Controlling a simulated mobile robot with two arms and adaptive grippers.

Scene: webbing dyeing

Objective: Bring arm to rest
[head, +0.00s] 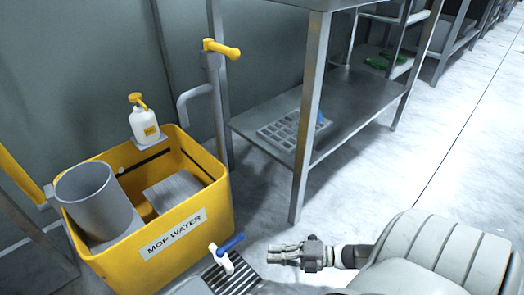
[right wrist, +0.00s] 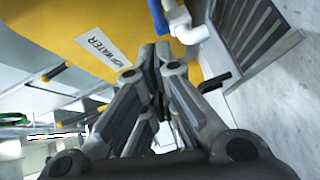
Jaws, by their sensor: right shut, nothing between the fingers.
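My right gripper (head: 285,254) reaches in from the right at the bottom of the head view, low over the floor. It is shut and empty, its fingers pointing left toward a small blue-handled white tap (head: 226,256). In the right wrist view the closed fingertips (right wrist: 150,52) show in front of the yellow mop water bin (right wrist: 195,52). The tap (right wrist: 183,22) is at the top of that view. I see a gap between the gripper and the tap in the head view. My left gripper is not in view.
The yellow mop water bin (head: 165,258) holds a grey bucket (head: 97,200); a white bottle (head: 144,122) stands at its back edge. A dark grate (head: 236,276) lies below the tap. A metal table (head: 308,100) stands behind, with a grey tray (head: 285,130) on its shelf. Open floor lies right.

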